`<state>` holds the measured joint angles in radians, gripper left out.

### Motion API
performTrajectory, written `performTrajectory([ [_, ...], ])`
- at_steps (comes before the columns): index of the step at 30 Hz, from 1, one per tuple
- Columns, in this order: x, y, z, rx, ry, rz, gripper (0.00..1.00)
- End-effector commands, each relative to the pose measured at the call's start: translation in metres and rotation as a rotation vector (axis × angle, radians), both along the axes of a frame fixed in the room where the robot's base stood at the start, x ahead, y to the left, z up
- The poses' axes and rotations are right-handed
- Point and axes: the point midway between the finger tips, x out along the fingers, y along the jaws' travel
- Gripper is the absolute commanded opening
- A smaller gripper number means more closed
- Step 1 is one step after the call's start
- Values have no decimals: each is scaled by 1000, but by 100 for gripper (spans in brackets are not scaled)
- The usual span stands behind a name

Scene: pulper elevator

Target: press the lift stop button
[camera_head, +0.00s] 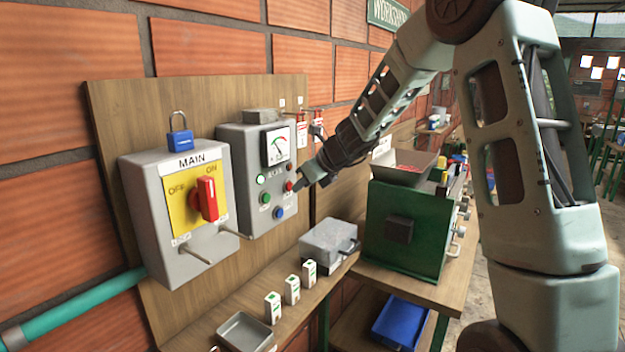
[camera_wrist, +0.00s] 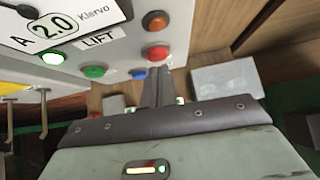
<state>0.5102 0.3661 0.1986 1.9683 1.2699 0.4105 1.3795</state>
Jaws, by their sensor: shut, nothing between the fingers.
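The grey lift control box (camera_head: 243,150) hangs on a wooden board. It carries a red button (camera_head: 289,186), a green button (camera_head: 265,198) and a blue button (camera_head: 280,213). In the wrist view the red button (camera_wrist: 157,53) sits near the LIFT label (camera_wrist: 100,39), with the blue button (camera_wrist: 138,74) and green button (camera_wrist: 94,72) beside it. My gripper (camera_head: 299,186) is shut and empty, its tips close to the right of the red button. In the wrist view the shut fingertips (camera_wrist: 161,74) lie just below the red button; I cannot tell whether they touch it.
A MAIN switch box (camera_head: 175,215) with a red handle and blue padlock is to the left. Below are a shelf with several small white boxes (camera_head: 292,289), a grey case (camera_head: 328,245) and a green machine (camera_head: 405,225). A lit lamp (camera_wrist: 52,58) glows on the panel.

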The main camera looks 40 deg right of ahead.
Motion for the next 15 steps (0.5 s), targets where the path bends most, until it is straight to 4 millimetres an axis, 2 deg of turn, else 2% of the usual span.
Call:
performTrajectory([
  [15,11,4,2,1,0,2,0],
])
